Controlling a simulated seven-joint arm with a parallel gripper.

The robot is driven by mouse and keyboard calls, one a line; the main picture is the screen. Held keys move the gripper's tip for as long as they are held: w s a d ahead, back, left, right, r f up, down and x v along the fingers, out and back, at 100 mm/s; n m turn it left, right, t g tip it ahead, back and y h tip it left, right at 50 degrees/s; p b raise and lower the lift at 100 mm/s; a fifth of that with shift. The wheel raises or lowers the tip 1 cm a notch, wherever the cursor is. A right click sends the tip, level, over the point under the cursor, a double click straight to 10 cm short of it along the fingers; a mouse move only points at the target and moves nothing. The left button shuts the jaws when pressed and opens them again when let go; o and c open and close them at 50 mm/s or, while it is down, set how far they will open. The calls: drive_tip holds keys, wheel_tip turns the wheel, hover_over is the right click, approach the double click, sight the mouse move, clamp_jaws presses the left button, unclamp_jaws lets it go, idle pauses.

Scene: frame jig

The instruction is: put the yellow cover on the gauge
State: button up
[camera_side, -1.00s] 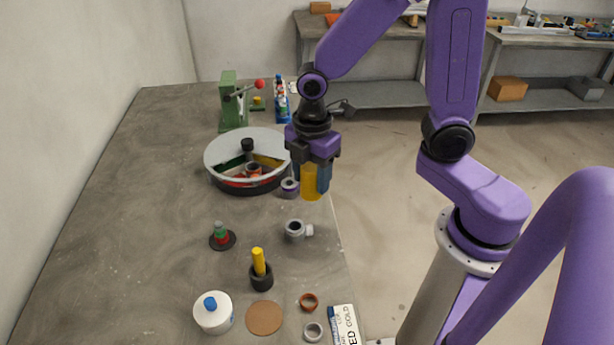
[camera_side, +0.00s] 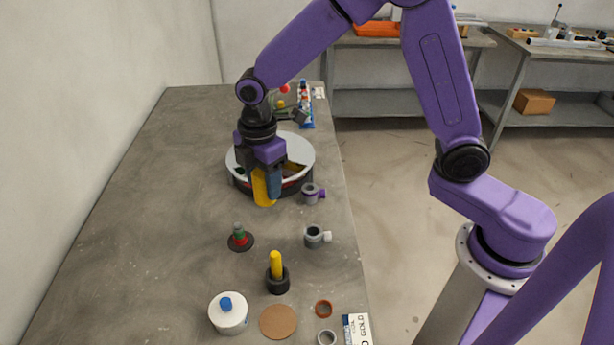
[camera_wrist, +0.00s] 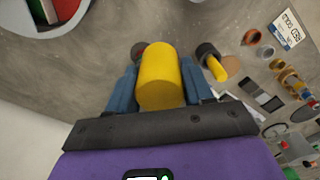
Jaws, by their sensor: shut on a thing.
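My gripper (camera_side: 265,186) is shut on the yellow cover (camera_side: 264,192), a plain yellow cylinder held above the table in front of the round tray. In the wrist view the cover (camera_wrist: 160,78) sits between the blue fingers of my gripper (camera_wrist: 160,90). A small upright piece with green and red bands on a black disc, which looks like the gauge (camera_side: 239,236), stands on the table nearer the side camera than the cover. In the wrist view the gauge (camera_wrist: 138,49) is mostly hidden behind the cover.
A round tray (camera_side: 300,145) stands behind my gripper. A yellow peg in a black holder (camera_side: 277,281), a grey fitting (camera_side: 315,237), a purple fitting (camera_side: 311,194) and a white tub (camera_side: 229,317) stand around the gauge. The table left of the gauge is clear.

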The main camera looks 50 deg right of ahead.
drive_tip(key=w+a+f, duration=0.2)
drive_tip(key=w+a, duration=0.3)
hover_over(237, 224)
drive_tip(key=shift+f, duration=2.2)
drive_tip(key=shift+f, duration=0.1)
drive_tip(key=shift+f, duration=3.35)
drive_tip(key=o, duration=1.3)
drive_tip(key=shift+c, duration=0.2)
drive_tip(key=shift+r, duration=0.1)
